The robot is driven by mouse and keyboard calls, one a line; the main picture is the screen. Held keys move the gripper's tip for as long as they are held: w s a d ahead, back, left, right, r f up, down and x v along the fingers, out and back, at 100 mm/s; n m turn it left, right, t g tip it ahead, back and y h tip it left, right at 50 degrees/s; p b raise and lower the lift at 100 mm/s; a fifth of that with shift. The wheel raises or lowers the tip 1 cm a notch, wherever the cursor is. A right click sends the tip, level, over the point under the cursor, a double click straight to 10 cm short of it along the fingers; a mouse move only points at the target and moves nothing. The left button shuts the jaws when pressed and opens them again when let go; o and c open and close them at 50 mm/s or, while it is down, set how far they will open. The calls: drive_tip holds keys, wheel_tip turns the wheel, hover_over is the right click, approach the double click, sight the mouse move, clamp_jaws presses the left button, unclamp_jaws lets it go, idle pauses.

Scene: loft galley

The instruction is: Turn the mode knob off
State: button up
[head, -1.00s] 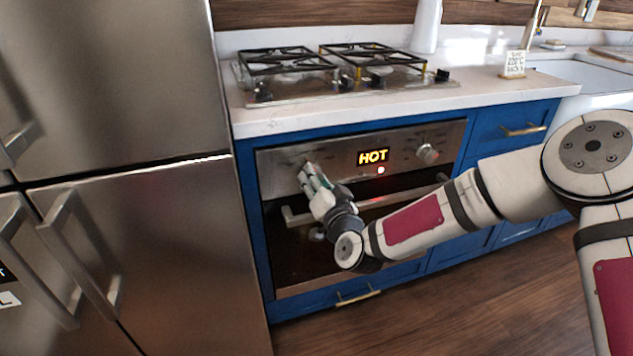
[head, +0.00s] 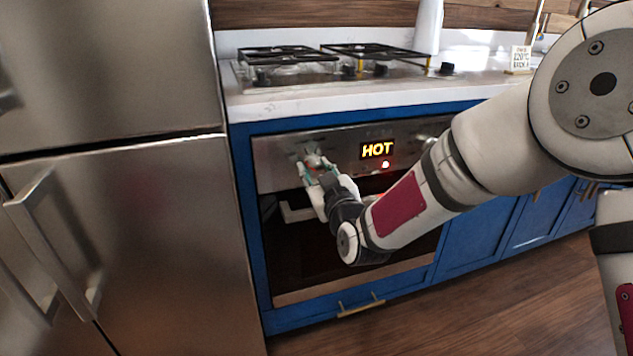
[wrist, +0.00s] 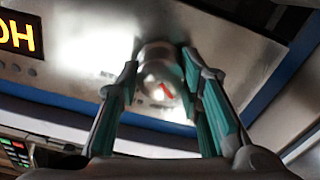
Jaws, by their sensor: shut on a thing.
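The oven control panel (head: 275,158) has a lit HOT display (head: 377,150). The fingers are shut on the knob's sides. Which setting the red mark points to cannot be read.
A small light (head: 385,164) glows below the display. The fridge (head: 130,220) stands close on the left. The cooktop (head: 330,68) and white counter (head: 300,103) are above the oven. A small sign (head: 520,59) stands on the counter. My arm hides the panel's right end.

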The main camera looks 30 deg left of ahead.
drive_tip(key=shift+n+b, duration=0.75)
drive_tip(key=shift+n, duration=0.05)
drive_tip(key=o, duration=1.2)
drive_tip(key=shift+s, duration=0.1)
drive_tip(key=v, duration=1.2)
